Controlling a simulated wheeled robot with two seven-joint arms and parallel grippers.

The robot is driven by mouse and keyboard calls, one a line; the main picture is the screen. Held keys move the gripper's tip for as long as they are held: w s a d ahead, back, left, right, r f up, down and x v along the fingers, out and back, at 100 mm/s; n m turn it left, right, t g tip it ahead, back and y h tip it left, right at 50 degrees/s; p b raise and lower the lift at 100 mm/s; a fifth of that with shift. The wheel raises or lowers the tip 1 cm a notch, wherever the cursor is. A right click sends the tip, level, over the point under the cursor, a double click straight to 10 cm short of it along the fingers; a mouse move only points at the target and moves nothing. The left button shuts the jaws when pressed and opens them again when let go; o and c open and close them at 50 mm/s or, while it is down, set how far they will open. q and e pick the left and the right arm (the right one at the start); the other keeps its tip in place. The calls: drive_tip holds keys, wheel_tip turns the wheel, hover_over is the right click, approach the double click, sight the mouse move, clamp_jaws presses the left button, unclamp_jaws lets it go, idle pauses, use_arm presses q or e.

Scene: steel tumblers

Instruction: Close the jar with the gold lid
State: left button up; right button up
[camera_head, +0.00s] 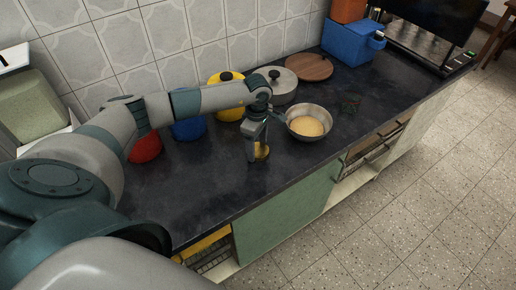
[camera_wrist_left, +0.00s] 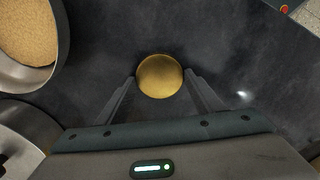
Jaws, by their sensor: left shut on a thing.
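The gold lid (camera_wrist_left: 160,76) is a round, matte gold disc between the two fingers of my left gripper (camera_wrist_left: 160,82) in the wrist view. In the head view my left gripper (camera_head: 257,155) points down at the dark counter, with a gold-coloured piece (camera_head: 263,151) showing beside and behind its fingers. The gripper is shut on the lid. The jar's body cannot be made out apart from the lid, so I cannot tell whether the lid sits on it. My right gripper is not in view.
A steel pan (camera_head: 308,122) with grainy tan contents stands right of the gripper. A lidded grey pot (camera_head: 282,88), yellow pot (camera_head: 226,82), blue pot (camera_head: 188,127) and red pot (camera_head: 145,149) line the wall side. The counter (camera_head: 215,190) is clear in front.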

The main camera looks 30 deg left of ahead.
sight(259, 149)
use_arm(q)
drive_tip(key=shift+r, duration=0.15)
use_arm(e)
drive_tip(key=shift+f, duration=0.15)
use_arm(q)
drive_tip(key=shift+r+b, duration=0.3)
drive_tip(key=shift+b, duration=0.05)
drive_tip(key=r, duration=0.1)
drive_tip(key=r+b, duration=0.2)
drive_tip(key=shift+w+d+r, duration=0.1)
drive_tip(key=shift+w+d, duration=0.1)
drive_tip(key=shift+d, duration=0.1)
drive_tip(key=w+d+r+b, duration=0.4)
drive_tip(key=d+r, duration=0.3)
drive_tip(key=d, duration=0.3)
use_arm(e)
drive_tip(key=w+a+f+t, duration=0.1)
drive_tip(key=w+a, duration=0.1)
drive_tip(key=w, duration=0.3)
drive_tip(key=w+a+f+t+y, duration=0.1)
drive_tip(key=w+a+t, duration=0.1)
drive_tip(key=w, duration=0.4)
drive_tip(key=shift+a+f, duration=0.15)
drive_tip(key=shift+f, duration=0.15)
use_arm(q)
drive_tip(key=shift+d, duration=0.15)
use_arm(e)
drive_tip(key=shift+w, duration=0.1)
